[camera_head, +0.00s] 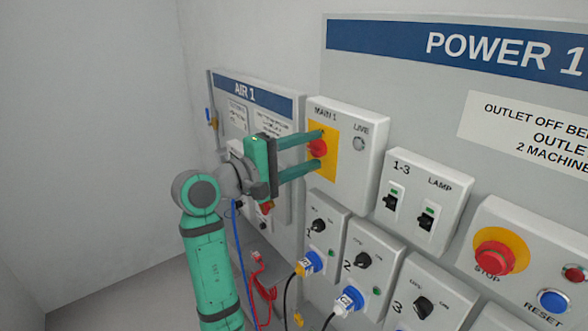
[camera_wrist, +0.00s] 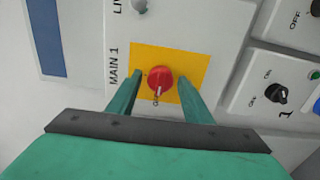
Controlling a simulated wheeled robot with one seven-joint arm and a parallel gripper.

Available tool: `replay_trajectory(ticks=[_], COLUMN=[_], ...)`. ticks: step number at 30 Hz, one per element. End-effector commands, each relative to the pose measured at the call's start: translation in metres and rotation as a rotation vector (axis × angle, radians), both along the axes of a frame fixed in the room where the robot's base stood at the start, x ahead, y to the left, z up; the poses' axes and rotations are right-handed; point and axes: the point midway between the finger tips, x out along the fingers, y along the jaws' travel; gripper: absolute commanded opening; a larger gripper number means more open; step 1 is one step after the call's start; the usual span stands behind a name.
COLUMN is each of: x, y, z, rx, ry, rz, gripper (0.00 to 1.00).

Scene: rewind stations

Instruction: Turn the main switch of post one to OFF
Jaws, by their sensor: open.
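The main switch is a red rotary knob (camera_head: 318,149) on a yellow plate (camera_head: 328,172) in the white MAIN 1 box (camera_head: 350,165), under the POWER 1 heading. In the wrist view the red knob (camera_wrist: 160,77) sits near the middle of the yellow plate, between my two fingers. My gripper (camera_head: 319,148) is open, with one finger on each side of the knob and its tips close to the plate. I cannot tell whether the fingers touch the knob. A small marking by the knob is too small to read surely. The LIVE lamp (camera_head: 359,144) looks grey.
A box with two black switches (camera_head: 428,203) is right of MAIN 1. Below are outlet boxes with black knobs (camera_head: 319,226) and blue plugs (camera_head: 309,263). A red STOP button (camera_head: 494,259) is lower right. The AIR 1 panel (camera_head: 250,92) is left, behind my arm.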

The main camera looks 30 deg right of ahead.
Motion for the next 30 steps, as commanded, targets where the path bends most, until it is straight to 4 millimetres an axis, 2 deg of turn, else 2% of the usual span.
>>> replay_trajectory(ticks=[5, 10, 30], x=[0.0001, 0.0006, 0.0008], y=[-0.0006, -0.0006, -0.0001], z=[-0.0027, -0.0030, -0.0019], rx=[0.006, 0.014, 0.063], ry=[-0.017, -0.114, -0.766], rz=[-0.001, 0.000, 0.001], gripper=[0.51, 0.51, 0.51])
